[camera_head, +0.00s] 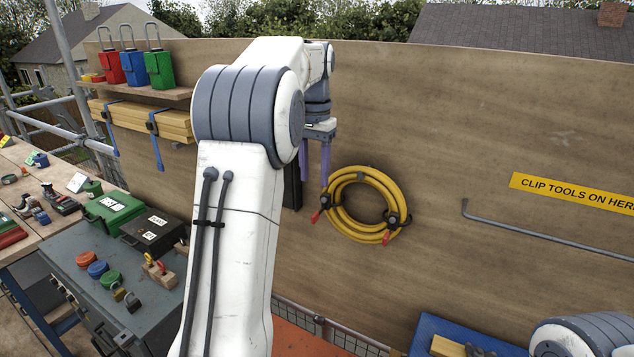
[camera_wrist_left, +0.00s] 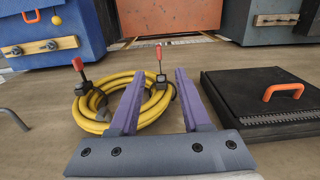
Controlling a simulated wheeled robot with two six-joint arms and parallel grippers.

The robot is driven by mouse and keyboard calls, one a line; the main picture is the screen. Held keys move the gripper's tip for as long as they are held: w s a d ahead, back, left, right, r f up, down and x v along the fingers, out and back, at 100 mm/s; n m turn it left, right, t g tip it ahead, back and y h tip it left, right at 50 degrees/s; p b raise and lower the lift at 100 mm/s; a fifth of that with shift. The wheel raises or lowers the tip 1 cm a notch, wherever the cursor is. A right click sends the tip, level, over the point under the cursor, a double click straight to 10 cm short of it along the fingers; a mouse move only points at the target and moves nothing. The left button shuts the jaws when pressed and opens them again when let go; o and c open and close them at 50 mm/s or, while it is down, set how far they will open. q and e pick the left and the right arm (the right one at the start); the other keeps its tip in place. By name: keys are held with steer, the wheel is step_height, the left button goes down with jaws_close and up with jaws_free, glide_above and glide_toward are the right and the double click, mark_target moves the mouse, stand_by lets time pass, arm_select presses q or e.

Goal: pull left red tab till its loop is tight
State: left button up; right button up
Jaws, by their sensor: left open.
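A yellow hose coil (camera_head: 398,190) hangs on the wooden wall with two dark loops around it, each with a red tab. The left red tab (camera_head: 316,216) sticks out at the coil's lower left; the right red tab (camera_head: 386,239) hangs at the lower right. My left gripper (camera_head: 315,184) is open, its purple fingers pointing down just above the coil's left side. In the left wrist view, the left red tab (camera_wrist_left: 158,52) stands beyond and between the fingertips (camera_wrist_left: 158,72), apart from them. The other tab (camera_wrist_left: 78,64) is farther left. My right gripper is out of view.
A black case (camera_wrist_left: 265,105) is on the wall close beside my left gripper. A grey bar (camera_head: 540,232) and yellow sign (camera_head: 575,192) are right of the coil. A grey cabinet (camera_head: 90,250) stands left.

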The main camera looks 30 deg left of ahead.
mark_target(315, 213)
arm_select(q)
step_height(315, 213, down, 10)
steer(key=shift+d+f+p, duration=0.1)
steer(key=shift+p, duration=0.55)
jaws_close()
